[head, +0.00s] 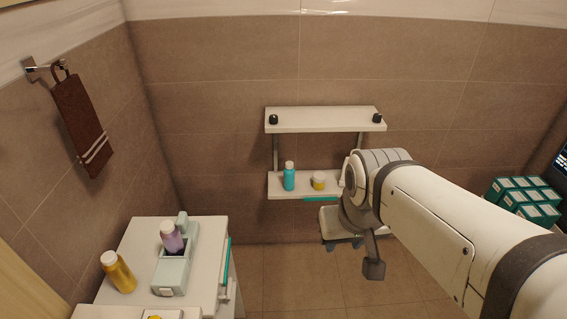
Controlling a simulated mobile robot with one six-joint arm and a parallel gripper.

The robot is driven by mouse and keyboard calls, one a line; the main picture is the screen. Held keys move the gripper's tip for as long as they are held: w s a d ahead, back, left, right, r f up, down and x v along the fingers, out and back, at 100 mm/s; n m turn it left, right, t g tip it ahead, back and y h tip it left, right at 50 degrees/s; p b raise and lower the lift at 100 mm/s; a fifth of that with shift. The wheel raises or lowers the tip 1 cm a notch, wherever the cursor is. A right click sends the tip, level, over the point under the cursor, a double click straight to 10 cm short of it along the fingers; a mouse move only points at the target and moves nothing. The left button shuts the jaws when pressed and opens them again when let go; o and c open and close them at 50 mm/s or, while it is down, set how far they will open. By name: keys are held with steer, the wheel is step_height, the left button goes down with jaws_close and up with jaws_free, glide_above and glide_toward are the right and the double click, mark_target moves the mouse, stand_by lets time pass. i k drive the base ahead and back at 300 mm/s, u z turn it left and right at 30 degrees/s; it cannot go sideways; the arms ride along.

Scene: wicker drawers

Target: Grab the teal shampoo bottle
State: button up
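The teal shampoo bottle (289,179) stands upright on the lower white shelf of a wall rack, near its left end. It has a white cap, and nothing touches it. My arm reaches in from the right, and its wrist is to the right of the bottle, in front of the shelf's right end. A dark grey part hangs below the wrist. The fingers cannot be made out, so whether my gripper is open or shut does not show.
A small yellow jar with a white lid (319,182) stands right of the bottle. The upper shelf (325,119) is above them. A white cabinet (130,237) at left holds a yellow bottle (118,272) and a purple bottle (171,238) in a caddy. Teal boxes (525,201) are at right.

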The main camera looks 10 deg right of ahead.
mark_target(289, 171)
steer(key=u, duration=0.7)
steer(key=k, duration=0.15)
steer(key=z, duration=1.25)
steer(key=i, duration=1.3)
steer(key=u, duration=0.65)
steer(key=i, duration=0.45)
steer(key=z, duration=0.15)
